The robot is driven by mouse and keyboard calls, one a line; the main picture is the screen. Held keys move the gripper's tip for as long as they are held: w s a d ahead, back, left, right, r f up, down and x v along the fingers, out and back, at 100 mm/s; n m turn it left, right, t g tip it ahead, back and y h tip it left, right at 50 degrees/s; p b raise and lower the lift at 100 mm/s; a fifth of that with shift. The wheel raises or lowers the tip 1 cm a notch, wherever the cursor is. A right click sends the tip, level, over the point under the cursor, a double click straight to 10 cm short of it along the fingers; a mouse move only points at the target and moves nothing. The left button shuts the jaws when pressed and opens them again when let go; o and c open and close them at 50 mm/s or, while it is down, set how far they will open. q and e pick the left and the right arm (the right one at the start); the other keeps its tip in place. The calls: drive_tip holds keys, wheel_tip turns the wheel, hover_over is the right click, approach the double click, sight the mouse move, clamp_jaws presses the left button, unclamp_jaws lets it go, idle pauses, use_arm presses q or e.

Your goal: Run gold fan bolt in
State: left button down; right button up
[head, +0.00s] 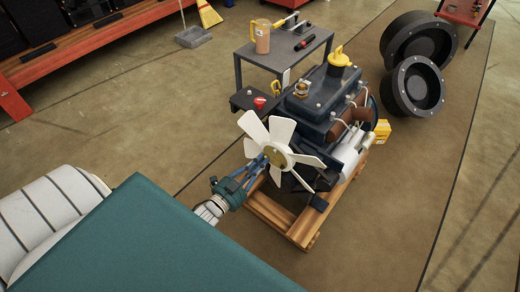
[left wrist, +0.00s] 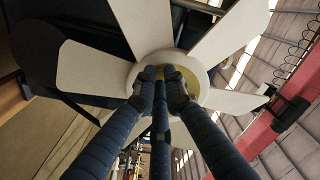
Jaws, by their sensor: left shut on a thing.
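The engine (head: 318,112) sits on a wooden stand (head: 272,214) on the mat. The white fan (head: 257,131) is on its front. The gold fan bolt (head: 282,161) shows at the fan's hub in the head view. In the left wrist view the gold piece (left wrist: 189,77) is partly hidden behind my fingers, inside the white fan hub (left wrist: 207,92). My left gripper (head: 264,162) reaches in from the lower left, its blue fingers at the hub. In the left wrist view its fingertips (left wrist: 164,80) are shut on the gold bolt. My right gripper is in neither view.
A grey table (head: 280,57) behind the engine holds a tan jug (head: 261,38) and small tools. A small dark stand with a red item (head: 260,102) is left of the engine. Two black wheels (head: 416,85) stand at the right.

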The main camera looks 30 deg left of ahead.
use_arm(q)
drive_tip(key=shift+s+f+m, duration=0.25)
drive_tip(key=shift+f+m, duration=0.1)
drive_tip(key=shift+m, duration=0.55)
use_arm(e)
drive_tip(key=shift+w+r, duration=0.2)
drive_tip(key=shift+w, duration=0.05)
use_arm(q)
drive_tip(key=shift+m, duration=0.4)
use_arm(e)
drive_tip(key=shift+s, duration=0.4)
use_arm(q)
drive_tip(key=shift+m, duration=0.4)
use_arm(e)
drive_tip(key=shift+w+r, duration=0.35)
use_arm(q)
drive_tip(key=shift+m, duration=0.3)
drive_tip(key=shift+m, duration=0.3)
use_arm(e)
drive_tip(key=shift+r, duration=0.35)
use_arm(q)
drive_tip(key=shift+m, duration=0.4)
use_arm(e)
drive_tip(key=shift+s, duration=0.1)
use_arm(q)
drive_tip(key=shift+b, duration=0.3)
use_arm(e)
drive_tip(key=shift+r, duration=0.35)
